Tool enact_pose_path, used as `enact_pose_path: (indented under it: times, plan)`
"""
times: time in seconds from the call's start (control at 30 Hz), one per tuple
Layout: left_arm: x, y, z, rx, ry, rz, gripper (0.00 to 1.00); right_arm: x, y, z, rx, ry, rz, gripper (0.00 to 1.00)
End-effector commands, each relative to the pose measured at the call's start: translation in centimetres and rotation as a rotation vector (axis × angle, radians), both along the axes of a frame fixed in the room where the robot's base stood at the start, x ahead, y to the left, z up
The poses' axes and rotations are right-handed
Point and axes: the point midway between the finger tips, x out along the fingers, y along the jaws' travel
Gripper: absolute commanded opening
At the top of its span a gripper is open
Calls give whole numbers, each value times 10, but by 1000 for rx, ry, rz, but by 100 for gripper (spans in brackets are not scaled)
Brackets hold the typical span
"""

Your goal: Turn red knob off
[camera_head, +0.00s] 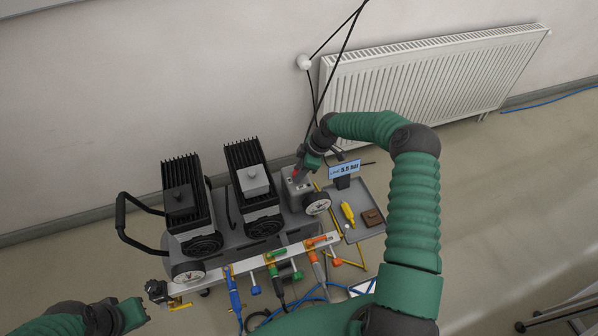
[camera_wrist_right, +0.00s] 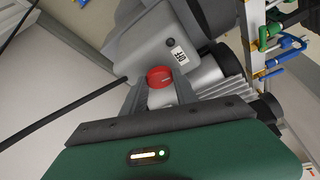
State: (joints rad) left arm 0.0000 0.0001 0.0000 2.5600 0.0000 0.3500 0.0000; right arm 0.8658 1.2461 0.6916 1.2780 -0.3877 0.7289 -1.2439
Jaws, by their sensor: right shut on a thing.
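The red knob (camera_wrist_right: 159,76) sits on the face of a grey box (camera_wrist_right: 150,40) with a white label reading OFF, turned in the picture, beside it. In the head view the box (camera_head: 296,190) is at the right end of a compressor cart, and a little red shows at the knob (camera_head: 297,172). My right gripper (camera_wrist_right: 158,88) has its two fingers on either side of the knob and is shut on it. It also reaches down to the box in the head view (camera_head: 302,171).
Two black finned compressor heads (camera_head: 185,195) stand left of the box. A gauge (camera_head: 317,204) is at its front. A display (camera_head: 344,170) reads 5.5 bar above a grey tray (camera_head: 372,232). Coloured valves and hoses (camera_head: 275,268) line the cart's front. A radiator (camera_head: 430,75) stands behind.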

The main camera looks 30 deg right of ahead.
Motion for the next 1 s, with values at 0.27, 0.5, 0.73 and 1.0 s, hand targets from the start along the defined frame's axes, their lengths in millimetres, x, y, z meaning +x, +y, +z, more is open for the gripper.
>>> enact_pose_path:
  times: [0.27,0.5,0.73,1.0]
  plan:
    - [0,0,-6,0,0,0,0,1,-4,-1,-5,-3,120,0]
    - [0,0,-7,0,0,0,0,2,-4,0,-6,-3,158,0]
    - [0,0,-7,0,0,0,0,2,-4,0,-7,-3,162,0]
    - [0,0,-7,0,0,0,0,2,-3,0,-7,-3,161,52]
